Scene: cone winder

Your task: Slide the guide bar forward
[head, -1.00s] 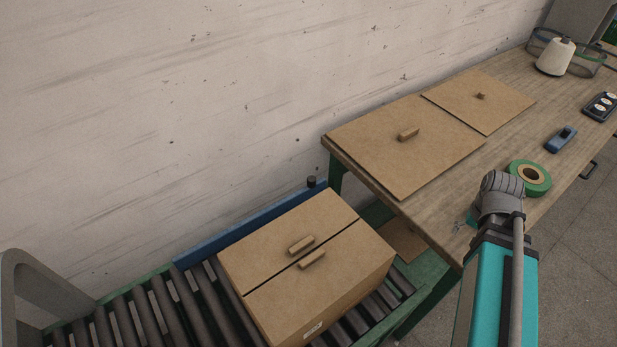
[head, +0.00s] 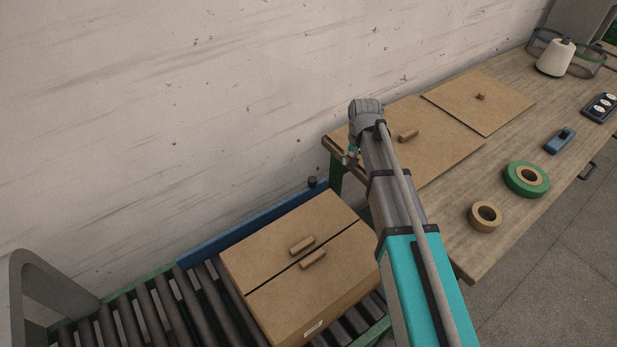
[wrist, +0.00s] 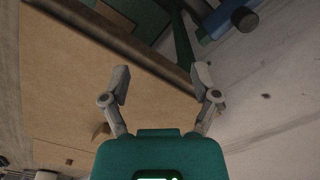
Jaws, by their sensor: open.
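The guide bar (head: 240,227) is a long blue rail along the wall side of the roller conveyor. A dark round knob (head: 312,182) stands at its right end. The bar's end (wrist: 222,18) and the knob (wrist: 244,19) also show at the top right of the wrist view. My gripper (wrist: 161,72) is open and empty, with its two fingers spread apart. In the head view, my gripper (head: 350,157) is small and partly hidden by my wrist, near the table's left corner, to the right of the knob and apart from it.
Flat cardboard sheets lie on the wooden table (head: 470,245). A green tape roll (head: 527,180) and a tan roll (head: 485,216) lie farther right.

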